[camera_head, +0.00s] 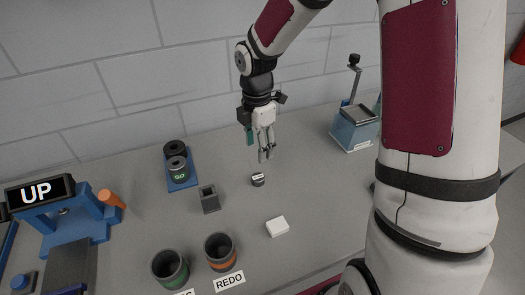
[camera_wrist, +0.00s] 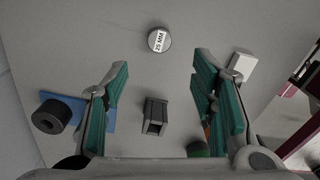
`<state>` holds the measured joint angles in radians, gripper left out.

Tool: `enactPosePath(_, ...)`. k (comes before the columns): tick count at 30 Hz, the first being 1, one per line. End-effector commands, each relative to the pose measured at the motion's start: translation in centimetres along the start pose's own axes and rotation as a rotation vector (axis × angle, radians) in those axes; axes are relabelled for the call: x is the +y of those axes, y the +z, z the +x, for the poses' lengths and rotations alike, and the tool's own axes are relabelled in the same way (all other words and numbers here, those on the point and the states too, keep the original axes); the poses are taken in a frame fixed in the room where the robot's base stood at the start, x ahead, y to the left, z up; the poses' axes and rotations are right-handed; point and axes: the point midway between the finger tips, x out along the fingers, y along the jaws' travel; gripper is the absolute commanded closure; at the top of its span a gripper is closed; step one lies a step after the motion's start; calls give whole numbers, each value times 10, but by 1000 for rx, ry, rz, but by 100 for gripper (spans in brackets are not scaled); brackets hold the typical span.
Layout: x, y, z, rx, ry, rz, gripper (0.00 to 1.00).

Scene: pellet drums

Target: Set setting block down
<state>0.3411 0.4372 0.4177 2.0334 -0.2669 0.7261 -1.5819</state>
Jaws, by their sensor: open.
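A small round dark block with a white top marked "25 MM" (camera_wrist: 159,40) stands on the grey table. It also shows in the head view (camera_head: 258,181), below my gripper. My gripper (camera_head: 266,156) points down above the table. In the wrist view its green-lined fingers (camera_wrist: 159,65) are wide apart with nothing between them. The round block is apart from both fingers, just beyond their tips in that view. I cannot tell for certain that this is the setting block.
A grey square holder (camera_head: 209,199) stands left of the block, and a white block (camera_head: 277,227) lies in front. Two cups (camera_head: 170,268) (camera_head: 220,251) stand near the front, by a REDO label.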

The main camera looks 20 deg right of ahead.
Motion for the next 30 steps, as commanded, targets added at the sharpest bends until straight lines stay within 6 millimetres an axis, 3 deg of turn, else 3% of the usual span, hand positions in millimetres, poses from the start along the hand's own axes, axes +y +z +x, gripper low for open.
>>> enactPosePath(5, -12, 0, -34, -44, 32, 136, 48)
enactPosePath(8, -29, -1, -67, -80, 76, 307, 48)
enactPosePath(12, -59, -7, -112, -102, 161, 587, 48)
enactPosePath(18, -110, -19, -164, -55, 293, 989, 48)
enactPosePath(24, -162, -36, -197, 91, 406, 1377, 48)
enactPosePath(30, -201, -50, -210, 266, 449, 1663, 48)
